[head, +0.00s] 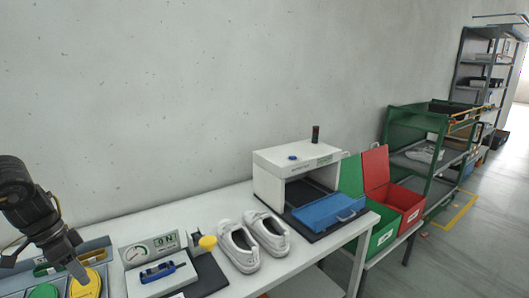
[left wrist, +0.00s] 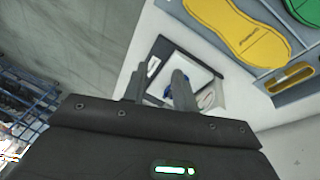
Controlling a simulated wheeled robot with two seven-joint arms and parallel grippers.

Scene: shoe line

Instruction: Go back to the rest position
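My left gripper (head: 78,272) is at the lower left of the head view, pointing down near the yellow insole (head: 88,284) in its grey holder. In the left wrist view the two fingers of my left gripper (left wrist: 158,82) stand apart, with nothing visible held between them. In that view the yellow insole (left wrist: 238,28) lies flat in the holder, to the right beyond the fingers. A device with a dial (head: 152,251) and a blue part (head: 162,271) stands right of the gripper. My right gripper is in neither view.
Two white shoes (head: 254,243) stand on the white table (head: 218,204). A white box (head: 293,168) with a blue tray (head: 329,210) is farther right. A green bin (head: 382,238) and a red bin (head: 408,203) stand beyond. A green shelf cart (head: 398,128) is behind them.

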